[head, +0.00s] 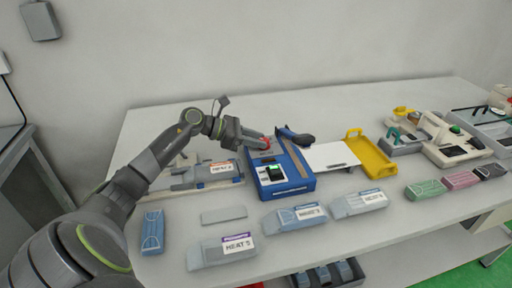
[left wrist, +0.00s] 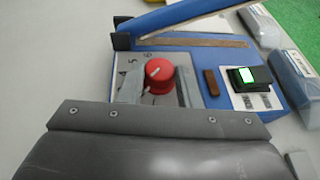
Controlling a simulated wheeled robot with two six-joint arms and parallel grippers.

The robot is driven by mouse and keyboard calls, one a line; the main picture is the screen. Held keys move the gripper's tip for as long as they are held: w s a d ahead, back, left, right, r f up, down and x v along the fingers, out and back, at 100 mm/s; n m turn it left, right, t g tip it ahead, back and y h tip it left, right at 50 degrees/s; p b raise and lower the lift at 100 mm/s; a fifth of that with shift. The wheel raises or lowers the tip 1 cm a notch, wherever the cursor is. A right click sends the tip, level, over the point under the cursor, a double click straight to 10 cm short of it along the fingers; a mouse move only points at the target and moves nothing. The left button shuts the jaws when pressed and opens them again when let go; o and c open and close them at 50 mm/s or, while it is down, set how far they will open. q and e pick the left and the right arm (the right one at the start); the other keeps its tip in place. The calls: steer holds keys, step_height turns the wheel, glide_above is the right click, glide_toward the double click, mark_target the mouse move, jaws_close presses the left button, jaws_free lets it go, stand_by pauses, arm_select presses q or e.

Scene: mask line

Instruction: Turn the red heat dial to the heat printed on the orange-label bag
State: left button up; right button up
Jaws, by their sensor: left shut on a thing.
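The red heat dial (left wrist: 159,75) sits on the blue sealer (head: 290,187), at its back left corner in the head view. It has a white pointer mark, and printed digits show beside it, partly hidden by a finger. My left gripper (left wrist: 157,88) has one finger on each side of the dial and is shut on it; in the head view the gripper (head: 260,139) covers much of the dial. The orange-label bag (head: 228,168) lies left of the sealer; its label reads HEAT, but the number is too small to tell. My right gripper is not in view.
A purple-label bag (head: 208,254) and two blue-label bags (head: 283,222) (head: 345,207) lie along the front. A blue mask (head: 152,230) lies at the left. A white board (head: 330,156) and yellow tray (head: 378,168) stand right of the sealer. The table's back is clear.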

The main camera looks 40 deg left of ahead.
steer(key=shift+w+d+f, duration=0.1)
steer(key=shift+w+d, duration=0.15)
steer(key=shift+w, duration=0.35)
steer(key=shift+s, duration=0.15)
arm_select(q)
steer(key=o, duration=1)
steer(key=shift+c, duration=0.2)
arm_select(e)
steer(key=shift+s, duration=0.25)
arm_select(q)
steer(key=shift+a, duration=0.15)
